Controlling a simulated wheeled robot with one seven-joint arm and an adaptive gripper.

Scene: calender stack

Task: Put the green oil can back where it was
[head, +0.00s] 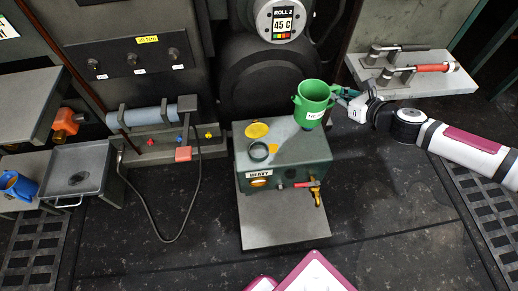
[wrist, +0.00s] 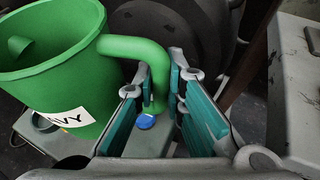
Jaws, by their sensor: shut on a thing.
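The green oil can (head: 313,104) is open-topped and roughly upright, with a white label, partly readable as "VY" in the wrist view (wrist: 52,75). My gripper (head: 346,95) comes from the right and is shut on the can's handle. In the wrist view, the handle (wrist: 158,92) passes between my teal-padded fingers (wrist: 160,75). The can is over the right back part of a dark green box (head: 290,150) labelled "HEAVY". A small blue spot (wrist: 146,122) shows below the handle. I cannot tell whether the can's base touches the box.
A grey shelf with toggle clamps (head: 420,72) is at right.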

